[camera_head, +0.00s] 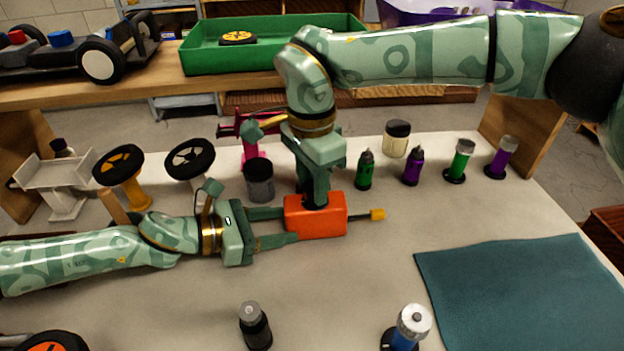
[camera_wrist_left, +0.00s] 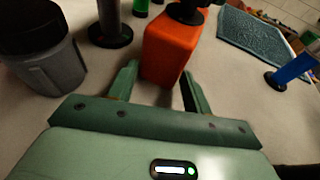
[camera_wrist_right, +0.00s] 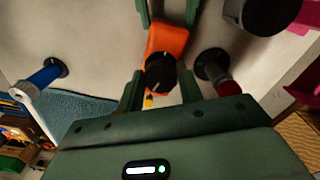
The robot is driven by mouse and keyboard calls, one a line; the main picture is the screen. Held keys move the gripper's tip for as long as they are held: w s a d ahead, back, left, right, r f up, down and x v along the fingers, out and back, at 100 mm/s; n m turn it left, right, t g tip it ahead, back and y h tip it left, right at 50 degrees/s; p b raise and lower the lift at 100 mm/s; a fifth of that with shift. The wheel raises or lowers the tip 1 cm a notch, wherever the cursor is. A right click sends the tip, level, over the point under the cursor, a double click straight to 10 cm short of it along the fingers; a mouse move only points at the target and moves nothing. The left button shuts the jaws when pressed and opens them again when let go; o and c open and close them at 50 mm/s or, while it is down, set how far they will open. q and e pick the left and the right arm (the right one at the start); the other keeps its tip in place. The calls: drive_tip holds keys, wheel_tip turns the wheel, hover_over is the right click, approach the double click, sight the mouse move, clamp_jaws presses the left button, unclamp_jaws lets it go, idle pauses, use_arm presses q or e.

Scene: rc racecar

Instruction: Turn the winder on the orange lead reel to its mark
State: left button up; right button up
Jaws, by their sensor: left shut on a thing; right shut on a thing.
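The orange lead reel (camera_head: 330,222) is a boxy block on the white table, with a short dark lead ending in a yellow plug (camera_head: 377,214) on its right. My left gripper (camera_head: 286,224) is shut on the reel's body from the left; its fingers flank the orange block in the left wrist view (camera_wrist_left: 158,72). The winder (camera_wrist_right: 160,74) is a round black knob on top of the reel, with a small pale line on it. My right gripper (camera_head: 316,198) points down and is shut on the winder, hiding most of it in the head view. I cannot make out the mark.
A grey cup (camera_head: 259,182) stands close behind-left of the reel. Green (camera_head: 365,170) and purple (camera_head: 413,167) bottles stand behind-right. Wheels (camera_head: 190,160) are at left, a dark bottle (camera_head: 255,326) in front. A teal mat (camera_head: 530,290) lies right; the table between is clear.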

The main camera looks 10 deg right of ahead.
drive_tip(key=m, duration=1)
drive_tip(key=shift+w, duration=0.15)
drive_tip(key=shift+m, duration=0.3)
idle(0.3)
drive_tip(key=o, duration=1)
